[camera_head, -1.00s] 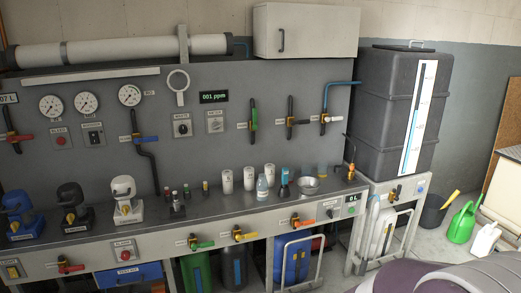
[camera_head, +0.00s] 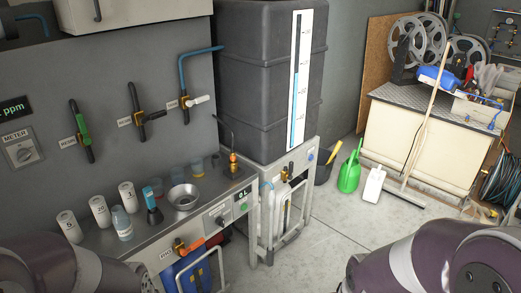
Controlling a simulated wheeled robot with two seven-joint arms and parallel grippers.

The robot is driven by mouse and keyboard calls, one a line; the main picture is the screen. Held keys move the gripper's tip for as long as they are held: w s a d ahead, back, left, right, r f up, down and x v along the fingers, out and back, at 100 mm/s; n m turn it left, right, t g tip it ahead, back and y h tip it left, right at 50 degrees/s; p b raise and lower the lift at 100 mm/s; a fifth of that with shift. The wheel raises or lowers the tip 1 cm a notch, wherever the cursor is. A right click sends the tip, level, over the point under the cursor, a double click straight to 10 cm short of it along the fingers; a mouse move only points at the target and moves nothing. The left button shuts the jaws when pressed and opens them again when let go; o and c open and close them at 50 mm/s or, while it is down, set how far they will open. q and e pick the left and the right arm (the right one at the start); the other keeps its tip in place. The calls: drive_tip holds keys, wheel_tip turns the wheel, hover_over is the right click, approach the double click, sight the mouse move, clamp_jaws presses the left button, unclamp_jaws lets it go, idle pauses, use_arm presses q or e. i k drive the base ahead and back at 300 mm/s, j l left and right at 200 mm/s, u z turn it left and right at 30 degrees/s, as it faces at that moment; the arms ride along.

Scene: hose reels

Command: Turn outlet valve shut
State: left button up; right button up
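Several valves show, but their labels are too small to read, so I cannot tell which is the outlet valve. On the grey panel are a green-handled valve (camera_head: 79,128), a black-handled valve (camera_head: 150,116) and a white-handled valve (camera_head: 197,101) on a blue pipe. An orange-handled valve (camera_head: 190,246) sits on the bench front. A small brass valve (camera_head: 288,173) is on the stand below the dark water tank (camera_head: 262,85). Neither gripper is in view; only my purple arm links show at the bottom left and right. No valve is touched in view.
The bench (camera_head: 150,243) carries white cups, a bottle and a metal bowl (camera_head: 184,196). A green watering can (camera_head: 349,172) and a white jug (camera_head: 373,185) stand on the floor. Hose reels (camera_head: 422,40) sit on a cabinet. Open floor (camera_head: 330,230) lies right of the tank stand.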

sight(291, 164)
drive_tip(key=i+l, duration=0.8)
drive_tip(key=l, duration=0.2)
drive_tip(key=i+l+u, duration=0.15)
drive_tip(key=u, duration=0.2)
drive_tip(key=i+l+u, duration=0.2)
drive_tip(key=u, duration=0.2)
drive_tip(key=i+l+u, duration=0.15)
drive_tip(key=u, duration=0.2)
drive_tip(key=i+l, duration=0.15)
drive_tip(key=l, duration=0.2)
drive_tip(key=i+l+u, duration=0.1)
drive_tip(key=l, duration=0.25)
drive_tip(key=i+l, duration=0.2)
drive_tip(key=l, duration=0.2)
drive_tip(key=i+l+u, duration=0.1)
drive_tip(key=l, duration=0.25)
drive_tip(key=i+l, duration=0.15)
drive_tip(key=l, duration=0.25)
drive_tip(key=i+l+u, duration=0.1)
drive_tip(key=l, duration=0.25)
drive_tip(key=i+l, duration=0.15)
drive_tip(key=l, duration=0.25)
